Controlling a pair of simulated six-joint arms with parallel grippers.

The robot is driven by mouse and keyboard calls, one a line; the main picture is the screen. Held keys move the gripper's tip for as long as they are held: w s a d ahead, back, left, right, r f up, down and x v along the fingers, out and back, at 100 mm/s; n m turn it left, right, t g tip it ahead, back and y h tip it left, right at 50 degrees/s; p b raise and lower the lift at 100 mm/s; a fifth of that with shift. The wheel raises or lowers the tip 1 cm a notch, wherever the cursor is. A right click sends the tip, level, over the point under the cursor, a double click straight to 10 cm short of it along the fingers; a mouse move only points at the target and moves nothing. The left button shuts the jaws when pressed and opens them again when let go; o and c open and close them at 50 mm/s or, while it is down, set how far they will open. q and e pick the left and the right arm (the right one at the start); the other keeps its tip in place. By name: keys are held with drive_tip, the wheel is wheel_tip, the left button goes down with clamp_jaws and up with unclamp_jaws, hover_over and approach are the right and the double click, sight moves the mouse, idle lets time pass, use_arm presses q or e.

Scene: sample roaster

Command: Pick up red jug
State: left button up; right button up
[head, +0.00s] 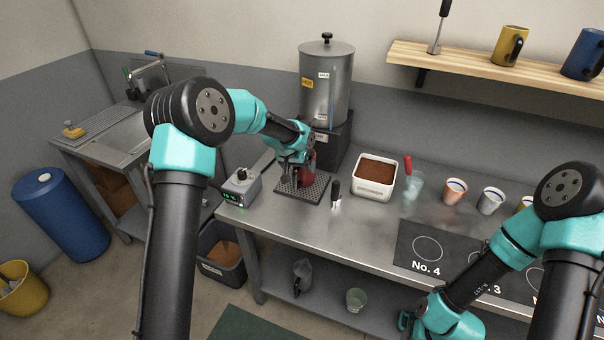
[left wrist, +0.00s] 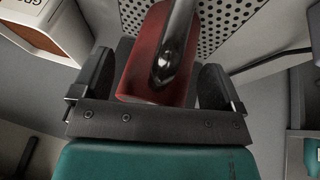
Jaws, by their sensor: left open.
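The red jug (head: 309,163) stands on a perforated drip tray (head: 317,196) under the steel urn, partly hidden by my left gripper (head: 293,172). In the left wrist view the red jug (left wrist: 140,72) shows between the two black fingers of my left gripper (left wrist: 157,75), its dark, shiny handle facing the camera. The fingers are open, one on each side, and I see a gap beside the right one. My right gripper (head: 408,320) is low at the bottom of the head view, mostly hidden by its arm, away from the jug.
The steel urn (head: 325,85) rises behind the jug. A small grey device (head: 240,187) with a green display is to the left. A white tub (head: 374,178) of brown grounds, a clear cup (head: 411,187) and several cups are to the right. The counter front (head: 300,222) is clear.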

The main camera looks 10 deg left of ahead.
use_arm(q)
drive_tip(key=shift+r, duration=0.1)
clamp_jaws()
idle(0.7)
